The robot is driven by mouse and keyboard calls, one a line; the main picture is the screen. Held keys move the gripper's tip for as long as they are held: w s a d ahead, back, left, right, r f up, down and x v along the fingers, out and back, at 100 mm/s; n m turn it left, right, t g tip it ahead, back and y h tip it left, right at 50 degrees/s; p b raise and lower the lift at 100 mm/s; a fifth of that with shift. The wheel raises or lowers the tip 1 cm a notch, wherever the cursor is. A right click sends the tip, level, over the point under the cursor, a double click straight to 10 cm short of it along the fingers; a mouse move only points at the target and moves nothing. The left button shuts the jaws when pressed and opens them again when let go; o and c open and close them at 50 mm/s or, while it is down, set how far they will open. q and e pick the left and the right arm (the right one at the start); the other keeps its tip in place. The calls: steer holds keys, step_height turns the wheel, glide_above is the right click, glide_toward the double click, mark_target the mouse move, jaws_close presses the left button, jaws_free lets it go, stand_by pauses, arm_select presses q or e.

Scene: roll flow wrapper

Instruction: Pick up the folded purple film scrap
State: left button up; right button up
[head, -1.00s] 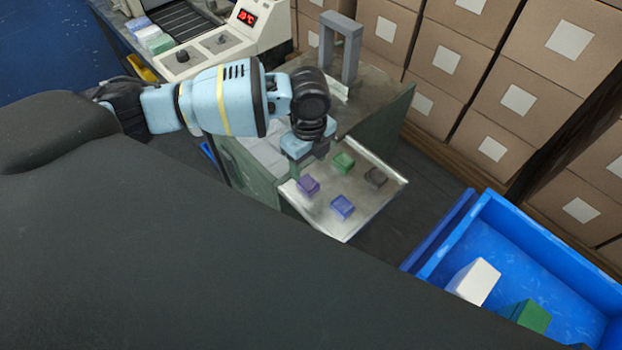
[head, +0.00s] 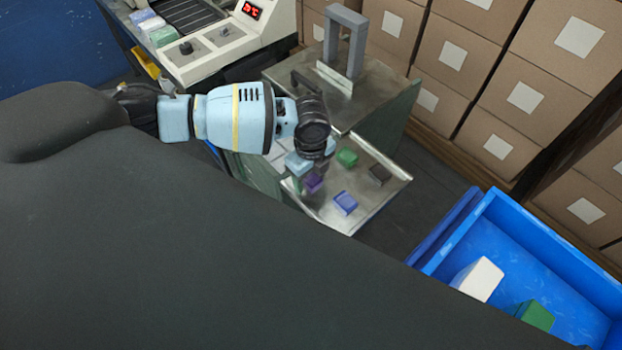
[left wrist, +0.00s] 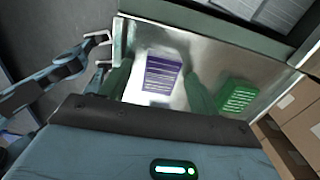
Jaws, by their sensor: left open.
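The folded purple film scrap (head: 313,182) lies on the metal tray (head: 376,201) near its left edge. My left gripper (head: 299,165) points down just behind and above the scrap in the head view. In the left wrist view its two blurred fingers (left wrist: 158,88) stand apart on either side of the scrap. It is open and holds nothing. A jointed two-pronged part (left wrist: 98,52), seemingly my right gripper, shows at the left of that view; its state is unclear.
A green piece (head: 346,157), a blue-violet piece (head: 345,203) and a dark piece (head: 380,175) share the tray. A grey arch (head: 344,42) stands on the metal table behind. A blue bin (head: 455,232) with white and green blocks is at the right; cardboard boxes (head: 457,52) fill the back.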

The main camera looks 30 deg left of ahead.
mark_target(311, 178)
arm_select(q)
steer(key=c, duration=1.1)
steer(key=shift+o, duration=0.2)
steer(key=shift+r, duration=0.1)
steer(key=shift+r, duration=0.6)
step_height(311, 178, up, 2)
steer(key=shift+r, duration=0.1)
steer(key=s+a+r, duration=0.1)
steer(key=s+a, duration=1)
steer(key=shift+s+r, duration=0.2)
steer(key=shift+r, duration=0.05)
steer(key=shift+a, duration=0.1)
